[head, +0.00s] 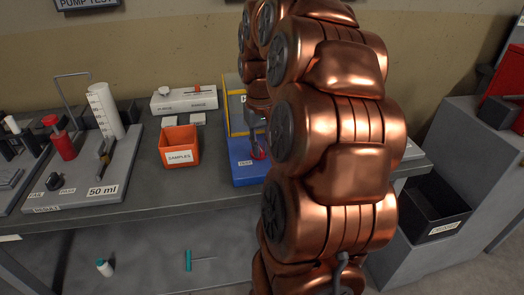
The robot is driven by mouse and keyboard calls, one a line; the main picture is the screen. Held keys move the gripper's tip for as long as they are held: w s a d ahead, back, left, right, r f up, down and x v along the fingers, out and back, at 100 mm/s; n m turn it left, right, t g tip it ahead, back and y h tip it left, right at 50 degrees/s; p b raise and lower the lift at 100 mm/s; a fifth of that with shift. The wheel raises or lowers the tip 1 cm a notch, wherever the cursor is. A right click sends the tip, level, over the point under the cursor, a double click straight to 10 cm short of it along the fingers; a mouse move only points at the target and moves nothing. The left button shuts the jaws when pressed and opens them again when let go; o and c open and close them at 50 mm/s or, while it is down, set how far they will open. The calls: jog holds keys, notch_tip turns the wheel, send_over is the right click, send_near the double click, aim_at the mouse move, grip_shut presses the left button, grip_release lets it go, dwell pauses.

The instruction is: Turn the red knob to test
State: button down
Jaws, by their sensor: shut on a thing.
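The red knob (259,153) is a small red piece on the blue panel (242,172) near the middle of the bench. A white label on the blue panel, left of the knob, seems to read TEST. My gripper (257,146) reaches down to the knob from above and is shut on it. My copper-coloured arm covers the right part of the blue panel and most of my gripper. Which way the knob points cannot be made out.
An orange SAMPLES bin (180,141), a white slider box (183,101) and a grey tray (107,178) with a 50 ml label are to the left. A dark open bin (432,207) is at right.

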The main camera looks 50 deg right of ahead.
jog(key=m, duration=0.2)
jog(key=m+b, duration=0.1)
jog(key=m, duration=0.2)
jog(key=shift+w+a+m, duration=0.2)
jog(key=shift+w+m, duration=0.05)
jog(key=shift+m, duration=0.05)
jog(key=m, duration=0.4)
jog(key=shift+w+a+m, duration=0.15)
jog(key=shift+w+m, duration=0.1)
jog(key=shift+m, duration=0.15)
jog(key=c, duration=1.2)
grip_release()
jog(key=shift+o, duration=0.2)
notch_tip(320, 180, up, 12)
